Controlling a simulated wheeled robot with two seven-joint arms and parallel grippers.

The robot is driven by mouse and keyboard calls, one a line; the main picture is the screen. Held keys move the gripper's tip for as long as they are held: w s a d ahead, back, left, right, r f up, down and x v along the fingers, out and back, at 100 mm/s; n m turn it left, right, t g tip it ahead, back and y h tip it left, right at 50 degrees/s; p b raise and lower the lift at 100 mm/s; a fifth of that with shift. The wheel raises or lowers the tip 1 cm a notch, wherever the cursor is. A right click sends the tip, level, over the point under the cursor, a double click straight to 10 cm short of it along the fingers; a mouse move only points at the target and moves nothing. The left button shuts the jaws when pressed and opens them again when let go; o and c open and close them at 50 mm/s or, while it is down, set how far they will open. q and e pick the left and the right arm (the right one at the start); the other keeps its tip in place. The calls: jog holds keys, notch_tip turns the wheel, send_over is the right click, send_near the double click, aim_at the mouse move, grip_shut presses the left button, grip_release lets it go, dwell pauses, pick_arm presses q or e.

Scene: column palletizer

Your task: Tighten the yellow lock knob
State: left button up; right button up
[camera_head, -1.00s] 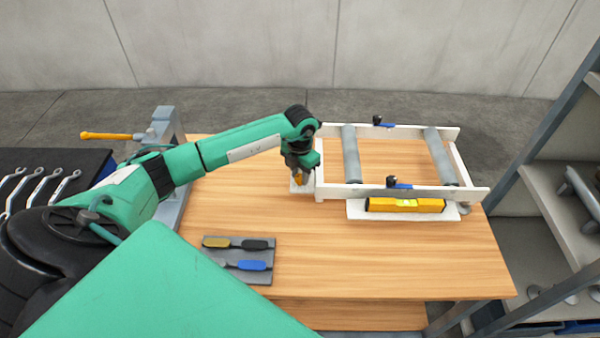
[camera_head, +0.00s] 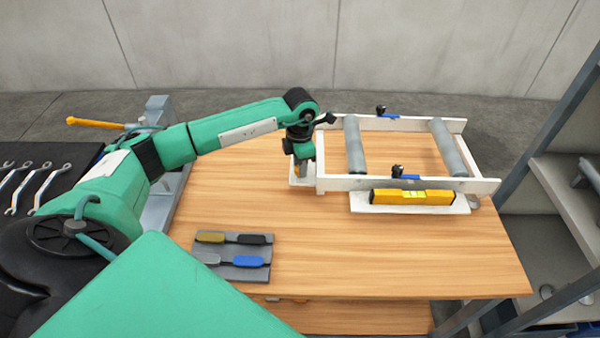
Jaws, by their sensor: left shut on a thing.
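The yellow lock knob (camera_head: 297,171) shows only as a small yellow patch at the left end of the white roller frame (camera_head: 340,184), above a small white plate. My left gripper (camera_head: 303,168) points down over it and is shut on it, hiding most of it. The frame stands on the wooden table and carries grey rollers between two white rails. My right gripper is not in view.
A yellow spirit level (camera_head: 412,197) lies on a white plate in front of the frame. A grey tray with several tools (camera_head: 233,274) lies at the table's front left. A vise with an orange handle (camera_head: 95,123) stands at left. Shelving (camera_head: 555,180) stands at right. The table's middle is clear.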

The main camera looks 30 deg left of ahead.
pick_arm(q)
jog(key=m+b, duration=0.7)
jog(key=shift+f, duration=0.15)
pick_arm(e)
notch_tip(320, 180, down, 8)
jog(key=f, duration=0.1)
pick_arm(q)
jog(key=shift+m+b, duration=0.9)
jog(key=shift+m, duration=0.1)
jog(key=shift+r+m+b, duration=0.25)
jog(key=shift+m+b, duration=0.65)
jog(key=shift+m, duration=0.4)
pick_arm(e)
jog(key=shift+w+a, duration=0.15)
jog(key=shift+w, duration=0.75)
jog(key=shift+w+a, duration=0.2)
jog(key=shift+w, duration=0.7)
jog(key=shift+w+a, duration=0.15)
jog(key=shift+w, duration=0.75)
pick_arm(q)
jog(key=o, duration=1)
jog(key=shift+c, duration=0.2)
